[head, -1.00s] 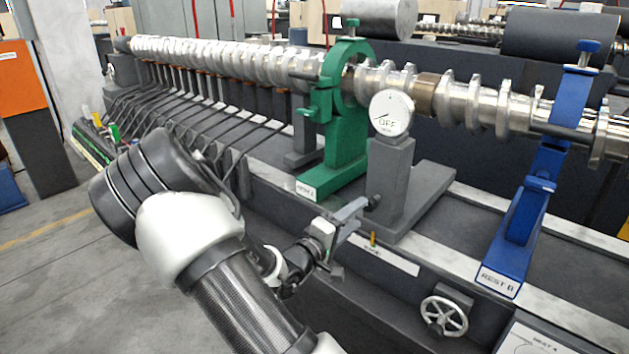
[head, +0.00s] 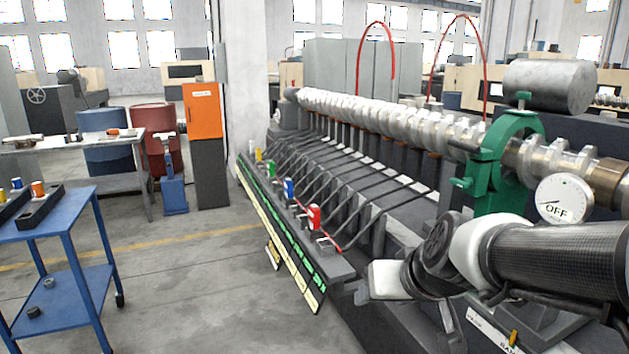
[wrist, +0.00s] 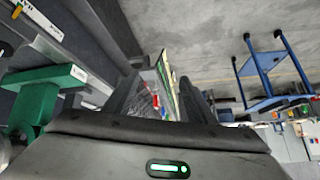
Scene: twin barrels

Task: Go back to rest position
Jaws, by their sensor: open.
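My arm (head: 560,258) enters the head view from the right and reaches left across the front of the long machine bed. Its dark and white joints (head: 440,245) stand in front of the bed, below the green rest. I cannot make out my fingertips in the head view. In the wrist view my gripper (wrist: 160,92) shows two dark fingers, spread apart beyond the dark wrist housing. I see nothing held between them. The camera looks along the machine's front toward the floor.
The green rest (head: 497,170) and the round OFF gauge (head: 563,200) stand close to my arm. A long crankshaft (head: 390,110) lies on the machine. A blue table (head: 60,218) stands at left. The grey floor (head: 185,285) between is clear.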

